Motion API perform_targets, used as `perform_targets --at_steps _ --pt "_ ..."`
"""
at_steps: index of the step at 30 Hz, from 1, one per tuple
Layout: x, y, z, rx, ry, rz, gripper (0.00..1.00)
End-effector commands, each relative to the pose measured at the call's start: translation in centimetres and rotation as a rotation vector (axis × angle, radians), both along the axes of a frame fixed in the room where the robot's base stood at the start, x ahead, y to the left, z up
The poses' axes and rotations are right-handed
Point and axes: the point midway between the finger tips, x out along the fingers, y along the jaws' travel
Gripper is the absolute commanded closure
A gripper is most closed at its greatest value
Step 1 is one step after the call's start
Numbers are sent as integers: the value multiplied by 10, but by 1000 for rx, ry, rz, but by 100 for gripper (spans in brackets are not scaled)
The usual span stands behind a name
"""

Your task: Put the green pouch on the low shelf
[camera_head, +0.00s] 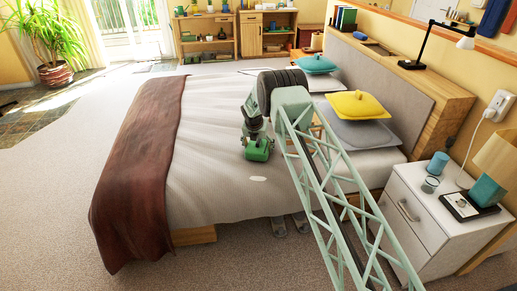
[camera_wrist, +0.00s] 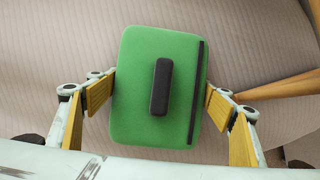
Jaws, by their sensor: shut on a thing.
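The green pouch (camera_wrist: 135,105) is a flat rounded rectangle with a dark strip along its right side and a black block at its middle. In the wrist view my gripper (camera_wrist: 160,84) has its yellow pads against the pouch's left and right edges and is shut on it. In the head view the pouch (camera_head: 258,150) shows as a small green shape below my wrist, over the bed. A low wooden shelf unit (camera_head: 237,37) stands against the back wall, with several items on its boards. I cannot tell which board is free.
The bed (camera_head: 215,180) with a brown throw (camera_head: 140,155) and cushions lies under my arm. A white nightstand (camera_head: 415,215) with a lamp (camera_head: 495,165) is at the right. Open carpet (camera_head: 50,195) lies left of the bed. A potted plant (camera_head: 55,75) stands at the far left.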

Motion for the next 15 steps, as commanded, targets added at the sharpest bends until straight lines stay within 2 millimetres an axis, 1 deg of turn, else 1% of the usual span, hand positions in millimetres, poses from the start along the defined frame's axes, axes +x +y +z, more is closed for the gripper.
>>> perform_targets --at_steps 4,9,10,14,15 --pt "1 0 1 0 -1 0 41" --pt "0 0 -2 0 -1 0 41" --pt "0 0 -2 0 0 0 26" --pt "0 0 -2 0 0 0 14" --pt "0 0 -2 0 0 0 13"
